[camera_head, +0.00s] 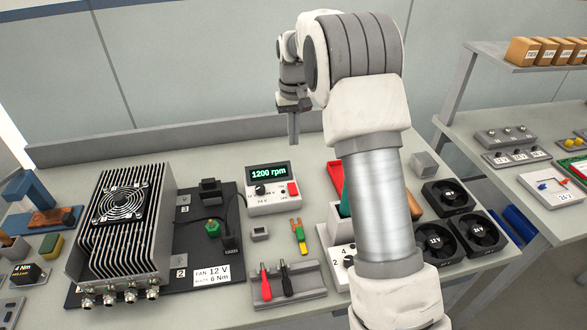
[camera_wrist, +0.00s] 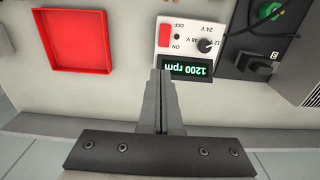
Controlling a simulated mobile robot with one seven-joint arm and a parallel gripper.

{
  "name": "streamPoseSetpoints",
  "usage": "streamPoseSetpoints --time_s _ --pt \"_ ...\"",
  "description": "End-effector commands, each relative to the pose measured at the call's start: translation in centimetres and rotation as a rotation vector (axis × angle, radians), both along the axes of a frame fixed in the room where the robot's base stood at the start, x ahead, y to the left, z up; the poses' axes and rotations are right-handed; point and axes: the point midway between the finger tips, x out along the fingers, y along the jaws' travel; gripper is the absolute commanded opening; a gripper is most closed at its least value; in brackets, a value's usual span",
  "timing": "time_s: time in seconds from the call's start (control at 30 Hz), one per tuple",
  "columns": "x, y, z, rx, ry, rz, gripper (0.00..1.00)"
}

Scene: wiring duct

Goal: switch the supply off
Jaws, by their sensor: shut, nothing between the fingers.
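The supply (camera_head: 272,198) is a white box with a dark display reading 1200 rpm in green. It has a black knob (camera_head: 260,189) and a red switch (camera_head: 293,189). In the wrist view the supply (camera_wrist: 189,25) appears upside down, with the red switch (camera_wrist: 165,34) between the OFF and ON labels and the knob (camera_wrist: 205,45) near voltage marks. My gripper (camera_head: 294,140) is shut and empty, pointing down, raised behind the supply's display edge. In the wrist view the fingertips (camera_wrist: 161,74) appear just beside the display, apart from the switch.
A finned unit with a fan (camera_head: 122,205) stands on a black board left of the supply. A red tray (camera_wrist: 82,40) lies on the switch's side. Bare bench lies behind the supply.

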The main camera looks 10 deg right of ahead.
Motion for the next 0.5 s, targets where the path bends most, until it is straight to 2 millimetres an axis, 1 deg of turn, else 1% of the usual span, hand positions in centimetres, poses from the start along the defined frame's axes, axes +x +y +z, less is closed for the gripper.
streamPoseSetpoints --time_s 0.17,0.27,0.5 --pt "-0.1 0.0 -2.0 0.0 0.005 0.0 0.0" --pt "-0.1 0.0 -3.8 0.0 0.005 0.0 0.0" --pt "0.0 0.0 -9.1 0.0 0.006 0.0 0.0"
